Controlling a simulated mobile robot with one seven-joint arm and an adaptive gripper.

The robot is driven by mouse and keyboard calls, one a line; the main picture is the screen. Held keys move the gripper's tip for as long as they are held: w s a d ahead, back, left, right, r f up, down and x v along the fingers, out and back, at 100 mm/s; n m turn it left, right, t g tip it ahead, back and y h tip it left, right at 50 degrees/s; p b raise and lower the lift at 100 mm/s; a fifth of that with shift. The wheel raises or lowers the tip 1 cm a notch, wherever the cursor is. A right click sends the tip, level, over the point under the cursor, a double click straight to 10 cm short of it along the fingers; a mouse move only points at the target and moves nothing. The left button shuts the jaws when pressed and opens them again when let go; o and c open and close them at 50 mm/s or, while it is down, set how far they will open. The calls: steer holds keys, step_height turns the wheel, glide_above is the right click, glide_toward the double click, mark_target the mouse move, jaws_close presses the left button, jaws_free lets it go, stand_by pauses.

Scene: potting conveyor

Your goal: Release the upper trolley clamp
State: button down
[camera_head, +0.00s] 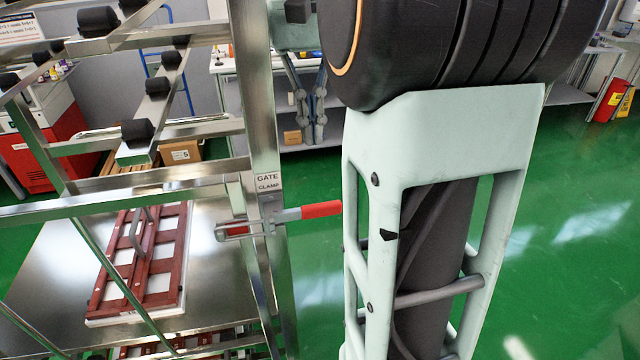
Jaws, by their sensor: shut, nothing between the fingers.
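The gate clamp (268,226) is a metal toggle clamp on the trolley's upright post, below a "GATE CLAMP" label (268,183). Its red-gripped handle (321,210) points right, nearly level. A second red part (237,229) and a metal loop show left of the post. My gripper (310,141) hangs fingers down behind and right of the post, above the clamp in the picture. It looks shut and empty, apart from the handle. My large pale-green arm link fills the centre right and hides what lies behind it.
The metal trolley frame (120,196) with black rollers fills the left. A red slatted tray (108,283) with a handle lies on its metal shelf (221,290). A cardboard box (181,153) and a red cabinet (45,150) stand behind. Green floor (572,260) is open at right.

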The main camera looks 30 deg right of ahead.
mark_target(307, 212)
steer(key=s+a+f, duration=0.1)
steer(key=s+f, duration=0.4)
steer(key=f, duration=0.1)
steer(key=shift+s+a+f, duration=0.25)
steer(key=shift+a+f, duration=0.05)
steer(key=shift+f, duration=0.1)
stand_by(0.5)
